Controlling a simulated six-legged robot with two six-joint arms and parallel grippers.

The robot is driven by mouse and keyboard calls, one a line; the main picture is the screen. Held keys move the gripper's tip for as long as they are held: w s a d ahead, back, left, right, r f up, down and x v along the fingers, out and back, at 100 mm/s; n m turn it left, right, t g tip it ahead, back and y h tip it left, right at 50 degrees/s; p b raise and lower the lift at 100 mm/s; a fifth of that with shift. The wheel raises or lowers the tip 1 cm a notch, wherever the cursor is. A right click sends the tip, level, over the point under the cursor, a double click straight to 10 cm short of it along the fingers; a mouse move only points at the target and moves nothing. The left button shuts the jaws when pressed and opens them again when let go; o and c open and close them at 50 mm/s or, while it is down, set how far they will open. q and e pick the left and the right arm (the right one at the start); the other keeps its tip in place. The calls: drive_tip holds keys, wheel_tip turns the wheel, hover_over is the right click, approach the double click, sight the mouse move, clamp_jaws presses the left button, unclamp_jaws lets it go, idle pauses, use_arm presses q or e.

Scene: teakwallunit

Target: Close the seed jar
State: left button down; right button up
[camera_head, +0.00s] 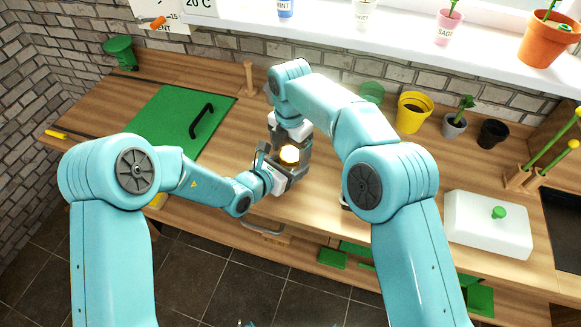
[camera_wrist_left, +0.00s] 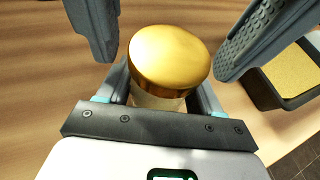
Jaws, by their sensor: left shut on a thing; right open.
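The seed jar (camera_wrist_left: 155,102) has a pale body under a round gold lid (camera_wrist_left: 170,58). The lid sits over the jar's mouth; I cannot tell how tightly. It also shows as a bright spot in the head view (camera_head: 289,154). My left gripper (camera_head: 277,178) comes from the left and is shut on the jar's body, its fingers on either side below the lid. My right gripper (camera_head: 290,150) points down from above and is open. In the left wrist view its dark fingers stand apart on either side of the lid, with gaps. Most of the jar body is hidden.
A white lidded box (camera_head: 487,224) stands at the right. Pots, including a yellow pot (camera_head: 412,111), line the back. A dark-rimmed thing with a yellow surface (camera_wrist_left: 292,82) is near the jar.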

drive_tip(key=c, duration=1.1)
drive_tip(key=m, duration=0.4)
drive_tip(key=shift+m, duration=0.3)
drive_tip(key=m, duration=0.6)
drive_tip(key=shift+m, duration=0.3)
drive_tip(key=o, duration=1.1)
drive_tip(key=shift+o, duration=0.6)
drive_tip(key=shift+s, duration=0.1)
drive_tip(key=shift+a, duration=0.15)
wheel_tip(320, 180, up, 8)
drive_tip(key=shift+f, duration=0.25)
